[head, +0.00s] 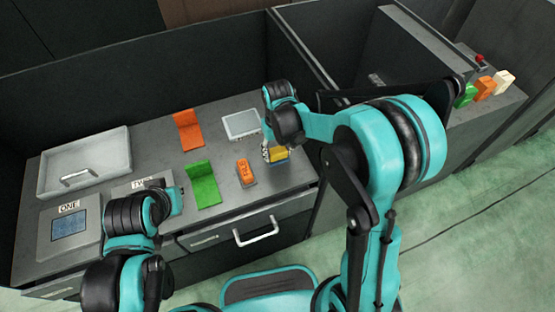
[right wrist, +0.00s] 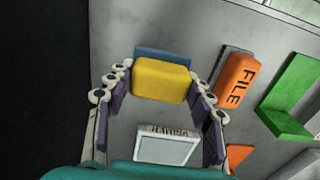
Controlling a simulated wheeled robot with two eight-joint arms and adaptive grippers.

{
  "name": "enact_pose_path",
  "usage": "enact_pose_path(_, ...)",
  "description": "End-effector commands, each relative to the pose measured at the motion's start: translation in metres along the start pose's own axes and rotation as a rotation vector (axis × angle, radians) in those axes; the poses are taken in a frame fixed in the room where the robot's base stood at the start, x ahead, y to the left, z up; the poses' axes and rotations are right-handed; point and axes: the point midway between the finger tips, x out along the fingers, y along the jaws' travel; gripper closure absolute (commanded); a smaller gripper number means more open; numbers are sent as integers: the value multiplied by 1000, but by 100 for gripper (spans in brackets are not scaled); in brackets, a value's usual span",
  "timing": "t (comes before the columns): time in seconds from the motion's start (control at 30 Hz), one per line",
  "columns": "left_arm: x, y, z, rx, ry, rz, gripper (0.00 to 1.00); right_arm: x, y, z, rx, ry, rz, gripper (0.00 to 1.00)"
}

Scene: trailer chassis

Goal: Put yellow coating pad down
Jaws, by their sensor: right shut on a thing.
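A yellow pad (head: 279,154) sits between the fingers of my right gripper (head: 270,152), low over the grey worktop near its front right. In the right wrist view the yellow pad (right wrist: 161,79) lies between the two rows of finger links of my right gripper (right wrist: 160,84), which is shut on it. A blue piece (right wrist: 163,54) shows along the pad's far edge. I cannot tell whether the pad touches the worktop. My left gripper (head: 174,200) is partly hidden by its own arm near the worktop's front, and its fingers are not clear.
An orange block marked FILE (head: 245,172) lies left of the yellow pad. A green angled holder (head: 202,186) and an orange one (head: 187,130) stand farther left. A pale framed plate (head: 241,125) lies behind. A grey tray (head: 84,162) is at far left. A drawer handle (head: 256,232) juts out in front.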

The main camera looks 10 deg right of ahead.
Motion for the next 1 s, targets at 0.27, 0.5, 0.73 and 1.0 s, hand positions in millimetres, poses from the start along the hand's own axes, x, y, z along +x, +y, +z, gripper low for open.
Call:
enact_pose_path(0.27, 15, 0, 11, 0, 0, 0, 100, 37, 0, -1, 0, 0, 0, 79)
enact_pose_path(0.5, 15, 0, 10, 0, 0, 0, 100, 39, 0, 0, 0, 0, 0, 79)
enact_pose_path(0.73, 18, 0, 12, 0, 0, 0, 100, 43, 0, 0, 0, 0, 0, 39)
enact_pose_path(1.0, 17, 0, 12, 0, 0, 0, 100, 43, 0, 0, 0, 0, 0, 27)
